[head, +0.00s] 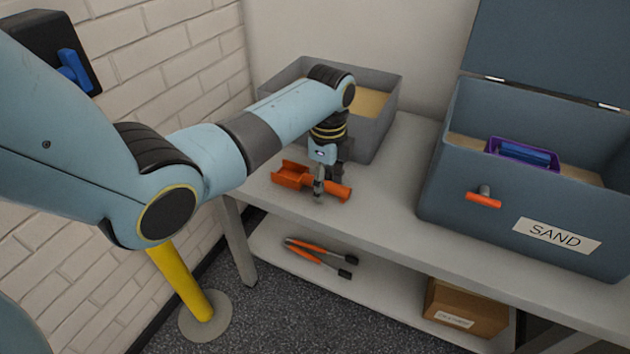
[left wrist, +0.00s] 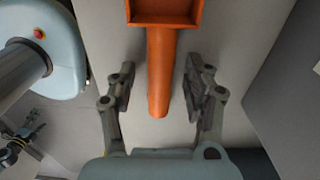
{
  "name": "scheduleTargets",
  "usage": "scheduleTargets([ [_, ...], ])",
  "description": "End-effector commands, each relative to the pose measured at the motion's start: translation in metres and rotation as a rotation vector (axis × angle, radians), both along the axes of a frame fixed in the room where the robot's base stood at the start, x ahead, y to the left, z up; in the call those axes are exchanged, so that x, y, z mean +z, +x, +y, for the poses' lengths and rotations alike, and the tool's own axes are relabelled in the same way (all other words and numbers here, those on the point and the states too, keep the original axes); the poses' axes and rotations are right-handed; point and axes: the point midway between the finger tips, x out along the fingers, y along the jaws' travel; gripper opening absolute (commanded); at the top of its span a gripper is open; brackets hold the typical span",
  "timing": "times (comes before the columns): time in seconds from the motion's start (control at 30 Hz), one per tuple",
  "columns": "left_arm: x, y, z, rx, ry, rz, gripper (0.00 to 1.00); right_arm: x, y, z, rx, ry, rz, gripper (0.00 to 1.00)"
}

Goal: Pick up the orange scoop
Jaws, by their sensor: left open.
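The orange scoop (head: 292,175) lies on the grey table near its left end, in front of the grey bin. In the left wrist view the scoop's handle (left wrist: 159,75) points toward my gripper and its tray end is cut off at the top. My left gripper (head: 319,190) is over the handle from above in the head view. In the left wrist view my left gripper (left wrist: 159,85) is open, with one finger on each side of the handle and a gap on both sides.
A grey open bin (head: 377,127) with sand-coloured filling stands behind the scoop. A blue box labelled SAND (head: 470,165), lid raised, stands to the right with a purple-and-blue item (head: 522,153) inside. Orange-handled tongs (head: 318,250) and a cardboard box (head: 465,306) are on the lower shelf.

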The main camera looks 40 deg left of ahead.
Motion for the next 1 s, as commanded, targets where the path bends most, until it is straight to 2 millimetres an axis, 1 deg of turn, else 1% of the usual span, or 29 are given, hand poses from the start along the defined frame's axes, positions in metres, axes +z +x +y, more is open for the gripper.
scheduleTargets([
  [0.37, -0.0019, 0.0, 0.0, 0.0, 0.0, 0.0, 0.51, 0.002, 0.0, 0.0011, 0.0, 0.001, 0.0, 0.92],
  [0.77, -0.0025, -0.0001, 0.0001, 0.0, 0.0, 0.0, 0.0, 0.0012, -0.0029, 0.0041, -0.002, 0.005, 0.005, 0.92],
  [1.0, -0.0026, -0.0002, 0.0001, 0.0, 0.0, 0.0, 0.0, 0.0011, -0.0032, 0.004, -0.002, 0.005, 0.005, 0.92],
])
